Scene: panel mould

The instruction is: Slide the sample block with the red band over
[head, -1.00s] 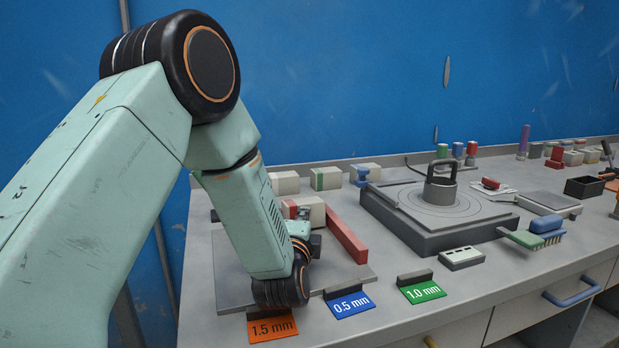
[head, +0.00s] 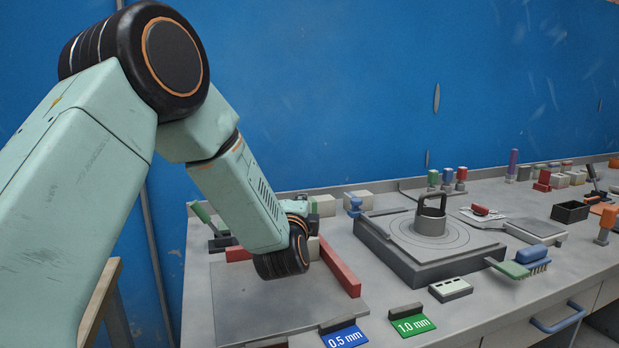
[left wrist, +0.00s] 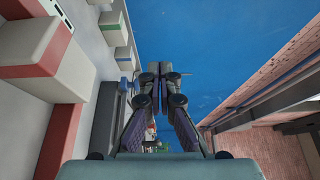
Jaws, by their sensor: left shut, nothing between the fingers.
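The cream sample block (head: 314,246) shows only in part behind my left wrist in the head view, on a grey plate (head: 270,310) edged by a red rail (head: 340,266). Its red band is hidden there. In the left wrist view a large cream block (left wrist: 68,65) stands at upper left, with red on and beside it. My left gripper (head: 298,207) is mostly hidden by its own wrist. In the left wrist view its fingers (left wrist: 151,78) are together and empty, to the right of the block. My right gripper is not in view.
A blue 0.5 mm tag (head: 345,338) and green 1.0 mm tag (head: 411,322) stand at the front edge. Other banded blocks (head: 324,205) stand behind. The plate's front half is clear.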

